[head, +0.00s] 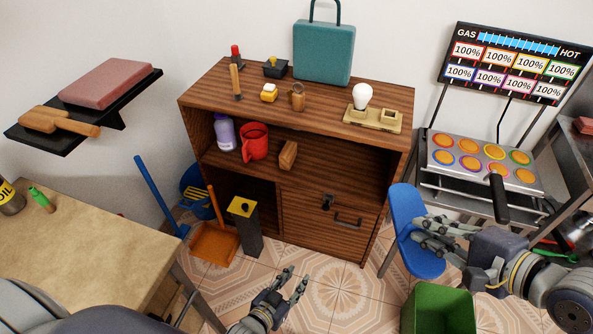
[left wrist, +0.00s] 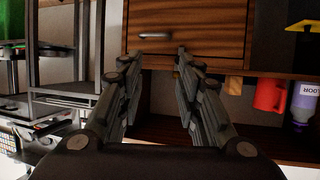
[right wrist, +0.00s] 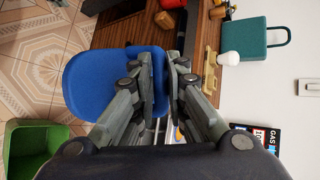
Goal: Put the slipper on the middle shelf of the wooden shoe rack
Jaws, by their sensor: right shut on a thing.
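I cannot make out a slipper or a separate shoe rack in any view. A brown wooden cabinet (head: 325,221) with an open middle shelf stands against the back wall; its drawer front (left wrist: 205,40) shows in the left wrist view. My right gripper (head: 420,235) is shut on the backrest of a blue chair (head: 407,215). In the right wrist view, the fingers (right wrist: 165,60) lie across the edge of the blue chair (right wrist: 95,95). My left gripper (head: 291,284) is open and empty in front of the cabinet; it also shows open in the left wrist view (left wrist: 167,50).
A red mug (head: 253,142), purple bottle (head: 224,133) and brown block (head: 288,155) stand on the cabinet's middle shelf. A green bin (head: 437,310) stands below the chair. A table (head: 100,235) is at left, a hot plate (head: 470,165) at right.

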